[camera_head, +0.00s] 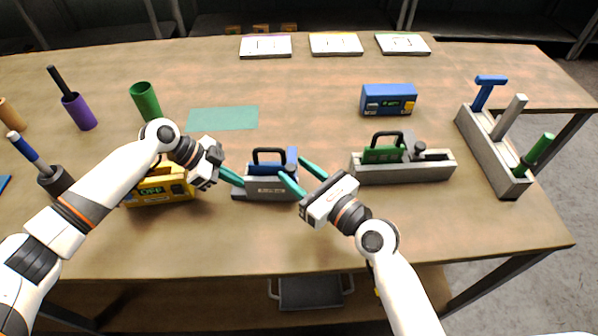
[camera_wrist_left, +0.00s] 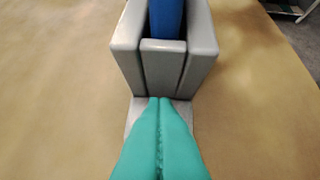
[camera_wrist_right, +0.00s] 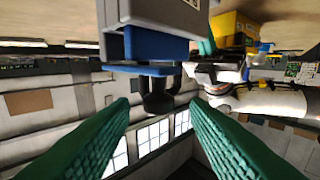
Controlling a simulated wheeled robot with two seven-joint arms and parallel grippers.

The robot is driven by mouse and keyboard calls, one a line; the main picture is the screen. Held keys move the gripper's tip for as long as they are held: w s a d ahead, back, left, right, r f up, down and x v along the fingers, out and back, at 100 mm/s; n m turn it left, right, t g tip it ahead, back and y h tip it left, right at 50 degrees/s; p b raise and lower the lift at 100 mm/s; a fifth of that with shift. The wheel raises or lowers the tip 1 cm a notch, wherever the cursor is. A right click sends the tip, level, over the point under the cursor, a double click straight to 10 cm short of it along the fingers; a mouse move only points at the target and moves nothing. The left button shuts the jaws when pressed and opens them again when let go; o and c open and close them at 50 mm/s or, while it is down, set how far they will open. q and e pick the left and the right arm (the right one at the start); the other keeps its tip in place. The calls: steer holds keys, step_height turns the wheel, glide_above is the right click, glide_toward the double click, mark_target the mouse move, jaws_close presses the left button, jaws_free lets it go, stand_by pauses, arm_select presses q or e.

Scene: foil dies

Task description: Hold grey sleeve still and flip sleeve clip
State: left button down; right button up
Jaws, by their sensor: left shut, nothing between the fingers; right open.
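The grey sleeve (camera_head: 262,189) stands mid-table with a blue body and black handle in it. In the left wrist view, the sleeve's grey end (camera_wrist_left: 128,50) shows with a blue slab in its slot. My left gripper (camera_head: 239,181) is shut and empty, its tips at the foot of the sleeve's left end; contact is unclear. At the sleeve's right end stands an upright blue piece (camera_head: 291,160), apparently the clip.
A second grey sleeve (camera_head: 430,172) with a green body stands to the right. A yellow device (camera_head: 160,190) sits behind my left wrist, a blue device (camera_head: 388,99) further back. A grey tool rack (camera_head: 490,150) stands far right. The front table strip is clear.

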jaws_close()
stand_by(0.3)
steer(key=r, duration=0.1)
steer(key=w+r+m, duration=0.1)
steer(key=shift+w+r+g+h, duration=0.15)
steer(key=shift+r+g+h, duration=0.15)
steer(key=shift+r+g, duration=0.1)
jaws_free()
steer(key=shift+f, duration=0.15)
